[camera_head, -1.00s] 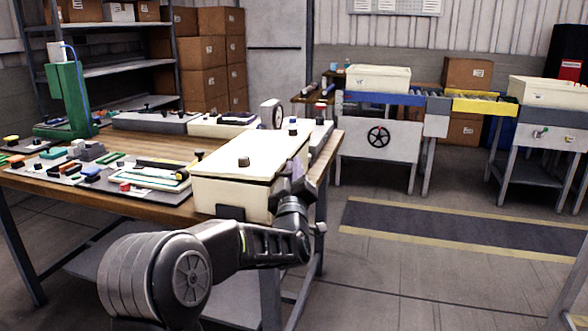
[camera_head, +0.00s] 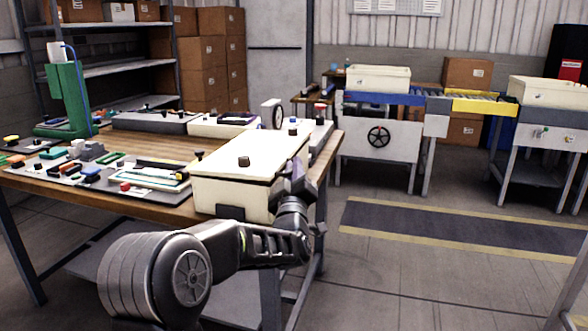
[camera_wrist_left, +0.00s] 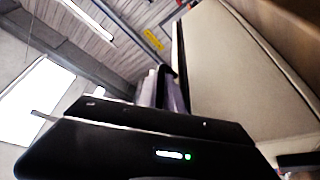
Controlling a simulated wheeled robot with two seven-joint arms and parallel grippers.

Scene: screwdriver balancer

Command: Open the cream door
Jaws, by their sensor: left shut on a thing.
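A cream box (camera_head: 230,197) stands at the right front of the wooden table. Its flat cream door (camera_head: 255,150) lies on top like a lid, with a dark knob (camera_head: 244,161) on it and a thin dark seam below its front edge. My left gripper (camera_head: 298,168) is at the box's right front corner, shut at the edge of the cream door; the exact contact is hidden. In the left wrist view, the fingers (camera_wrist_left: 165,90) are beside a large cream panel (camera_wrist_left: 235,75). My right gripper is not in view.
Trays of small parts (camera_head: 140,178) and a green stand (camera_head: 68,95) are on the table (camera_head: 150,145) to the left. A small wheel stand (camera_head: 272,113) is behind the box. Open floor (camera_head: 400,275) lies to the right, before a conveyor bench.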

